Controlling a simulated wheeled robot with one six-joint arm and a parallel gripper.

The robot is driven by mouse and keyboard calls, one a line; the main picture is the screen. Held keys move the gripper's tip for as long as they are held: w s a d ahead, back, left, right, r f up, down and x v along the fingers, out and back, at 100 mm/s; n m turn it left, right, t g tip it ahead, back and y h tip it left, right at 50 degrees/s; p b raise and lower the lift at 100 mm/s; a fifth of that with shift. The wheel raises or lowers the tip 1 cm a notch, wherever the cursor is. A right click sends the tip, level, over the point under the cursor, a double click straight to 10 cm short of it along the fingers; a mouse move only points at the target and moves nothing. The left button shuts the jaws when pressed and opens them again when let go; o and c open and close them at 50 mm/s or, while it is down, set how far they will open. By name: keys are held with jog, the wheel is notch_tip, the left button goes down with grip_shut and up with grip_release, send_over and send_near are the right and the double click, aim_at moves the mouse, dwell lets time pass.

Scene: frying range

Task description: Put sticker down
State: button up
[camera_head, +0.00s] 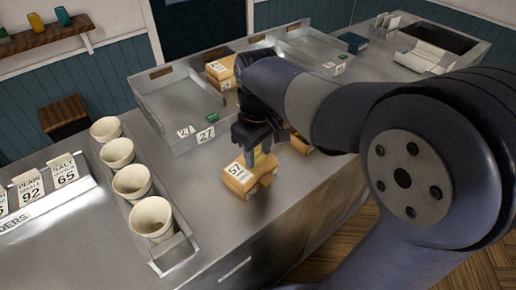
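A white sticker reading what looks like 57 (238,173) lies on the top left of a tan wrapped parcel (262,176) on the steel counter. My gripper (257,156) points down right over this parcel, its fingertips close to the parcel's top beside the sticker. Whether the fingertips touch the sticker or hold anything is too small to tell. A second tan parcel (300,145) sits behind my gripper, partly hidden by it. White number cards (205,134) stand by the front edge of the steel tray.
Several paper cups (131,181) stand in a rack at left. The counter between cups and parcel is clear.

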aim_at(258, 159)
jog(key=o, duration=0.5)
jog(key=shift+c, duration=0.2)
jog(key=shift+r, duration=0.1)
notch_tip(258, 159, up, 13)
jog(key=p, duration=0.1)
jog(key=shift+f, duration=0.25)
notch_tip(258, 159, down, 13)
jog(key=shift+b, duration=0.6)
jog(key=shift+r+p, duration=0.3)
jog(key=shift+r, duration=0.3)
